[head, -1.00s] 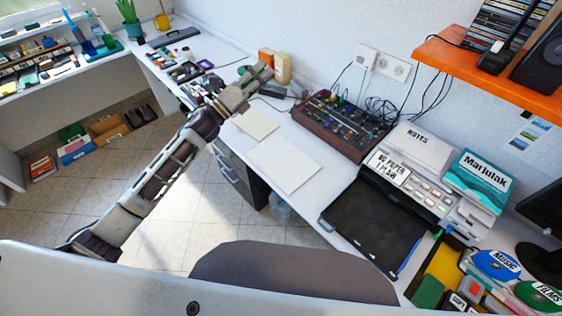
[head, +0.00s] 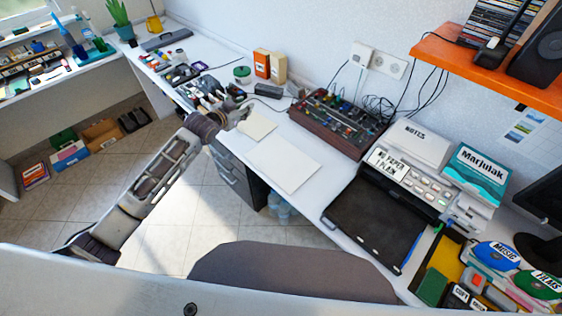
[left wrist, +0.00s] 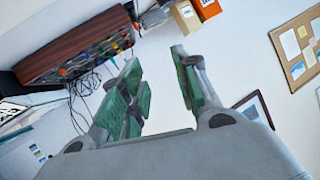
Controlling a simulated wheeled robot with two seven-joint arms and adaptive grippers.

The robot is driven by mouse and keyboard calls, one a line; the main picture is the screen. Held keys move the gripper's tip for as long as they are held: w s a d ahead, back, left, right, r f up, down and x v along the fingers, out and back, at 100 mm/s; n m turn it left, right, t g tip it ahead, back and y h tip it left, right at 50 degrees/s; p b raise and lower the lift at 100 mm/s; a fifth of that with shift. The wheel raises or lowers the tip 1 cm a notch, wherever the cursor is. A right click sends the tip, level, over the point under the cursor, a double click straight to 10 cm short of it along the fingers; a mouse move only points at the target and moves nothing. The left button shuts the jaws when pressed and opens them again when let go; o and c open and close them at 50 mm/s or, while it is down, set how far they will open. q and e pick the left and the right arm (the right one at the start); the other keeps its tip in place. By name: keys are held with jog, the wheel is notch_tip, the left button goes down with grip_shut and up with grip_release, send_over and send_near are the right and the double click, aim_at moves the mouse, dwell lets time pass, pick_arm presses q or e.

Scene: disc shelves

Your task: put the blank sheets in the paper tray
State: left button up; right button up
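The black paper tray (head: 375,222) lies in front of the white printer (head: 425,178), which bears a "NO PAPER" sign. My left gripper (head: 243,113) is at the upper left edge of the smaller sheet; I cannot tell whether it touches. In the left wrist view its green-padded fingers (left wrist: 163,78) are apart with nothing held between them. No sheet shows in that view. My right gripper is out of view.
A brown mixer (head: 338,123) with loose cables stands behind the larger sheet. Orange and tan boxes (head: 270,66) stand by the wall. Small clutter (head: 205,92) lies left of the gripper. Disc boxes (head: 500,258) stand right of the tray. A chair back (head: 290,272) is in front.

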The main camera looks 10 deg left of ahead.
pick_arm(q)
jog(key=s+f+n+g, duration=0.9)
jog(key=s+f+n, duration=0.2)
jog(key=n, duration=0.6)
jog(key=shift+s+a+f+y, duration=0.15)
jog(key=shift+s+f+y, duration=0.2)
jog(key=shift+s+y, duration=0.1)
send_over(256, 167)
jog(key=s+a, duration=0.1)
jog(key=a, duration=0.1)
notch_tip(256, 167, down, 8)
jog(key=shift+s, duration=0.15)
jog(key=shift+x, duration=2.5)
jog(key=shift+s, duration=0.2)
grip_shut()
